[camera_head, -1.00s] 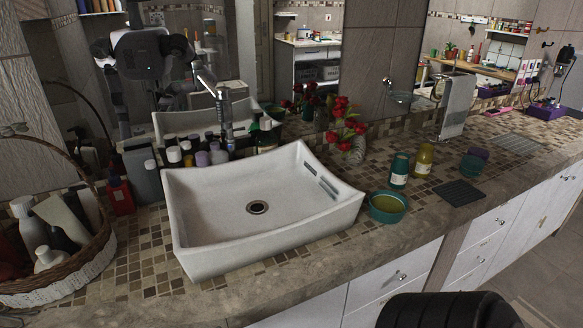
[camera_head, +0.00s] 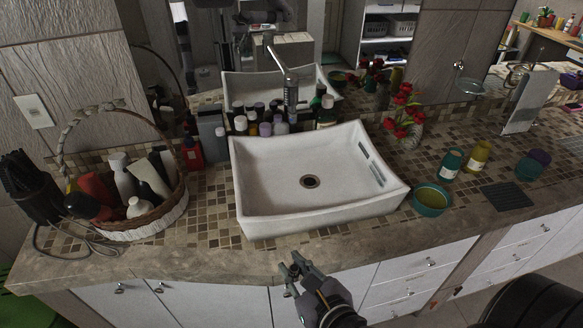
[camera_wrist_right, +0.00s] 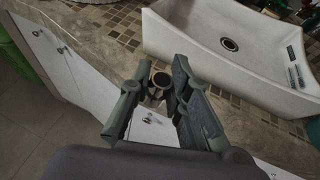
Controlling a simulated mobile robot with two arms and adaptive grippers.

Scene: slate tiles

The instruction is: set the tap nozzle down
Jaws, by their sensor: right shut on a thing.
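My right gripper (camera_head: 295,268) is in front of the counter's front edge, below the white basin (camera_head: 262,210) in the head view. In the right wrist view the gripper (camera_wrist_right: 155,95) is shut on a small dark round-ended piece, the tap nozzle (camera_wrist_right: 160,80), between its fingers. The fingers hide much of the nozzle. The nozzle is too small to make out clearly in the head view. The counter (camera_head: 225,262) has a stone front edge and a mosaic top. My left gripper is not in view.
Bottles and the tap (camera_head: 290,90) stand behind the basin. A teal bowl (camera_head: 431,200) is to its right. Bare counter lies between basket and basin.

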